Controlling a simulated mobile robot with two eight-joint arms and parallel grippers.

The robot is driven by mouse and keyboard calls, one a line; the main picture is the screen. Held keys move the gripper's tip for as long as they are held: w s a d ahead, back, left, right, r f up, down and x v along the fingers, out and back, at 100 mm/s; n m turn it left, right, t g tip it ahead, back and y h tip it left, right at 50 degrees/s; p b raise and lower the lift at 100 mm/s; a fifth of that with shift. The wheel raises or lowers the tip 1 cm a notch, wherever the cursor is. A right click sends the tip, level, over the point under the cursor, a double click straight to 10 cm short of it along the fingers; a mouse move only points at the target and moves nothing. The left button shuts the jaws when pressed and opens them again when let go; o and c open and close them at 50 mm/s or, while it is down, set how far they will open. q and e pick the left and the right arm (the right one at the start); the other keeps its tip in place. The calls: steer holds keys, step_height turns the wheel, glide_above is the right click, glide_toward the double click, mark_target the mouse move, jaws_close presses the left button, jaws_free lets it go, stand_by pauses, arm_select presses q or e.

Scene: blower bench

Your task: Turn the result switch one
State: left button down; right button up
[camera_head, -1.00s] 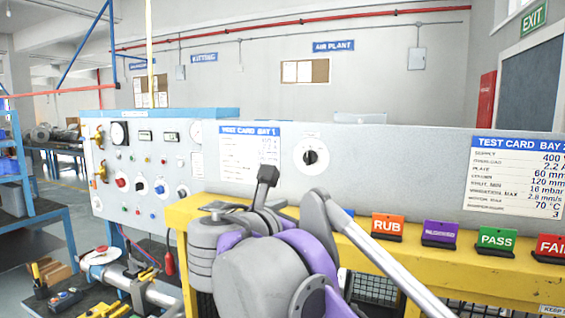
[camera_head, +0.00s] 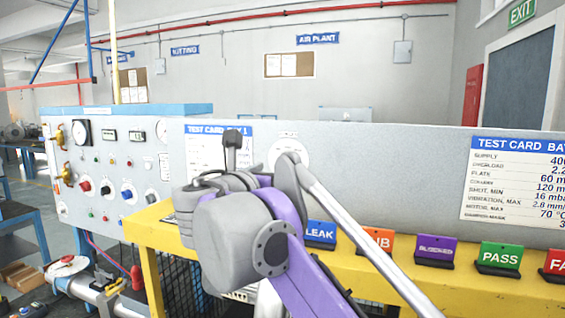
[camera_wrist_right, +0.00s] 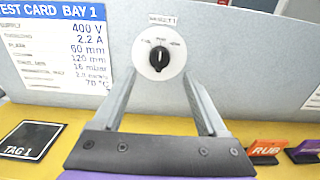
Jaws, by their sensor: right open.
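The result switch is a black knob (camera_wrist_right: 159,58) on a round white dial on the grey panel. It is labelled with a small plate above the dial. In the right wrist view its grip stands about upright. My right gripper (camera_wrist_right: 167,80) is open and empty, its two fingers pointing toward the panel just below and to either side of the dial. I cannot tell the exact gap to the knob. In the head view the dial (camera_head: 289,147) is partly covered by my right arm, and its knob is hidden. My left gripper is not in view.
A yellow bench ledge (camera_head: 398,272) runs below the panel, with LEAK (camera_head: 320,233), RUB, BLOCKED (camera_head: 436,249), PASS (camera_head: 499,257) and FAIL cards. A TAG 1 plate (camera_wrist_right: 30,139) lies on the ledge. A gauge panel (camera_head: 107,170) with several knobs stands at left.

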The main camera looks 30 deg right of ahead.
mark_target(283, 164)
steer(key=x, duration=0.6)
steer(key=shift+w+d, duration=0.15)
steer(key=shift+w, duration=0.05)
jaws_close()
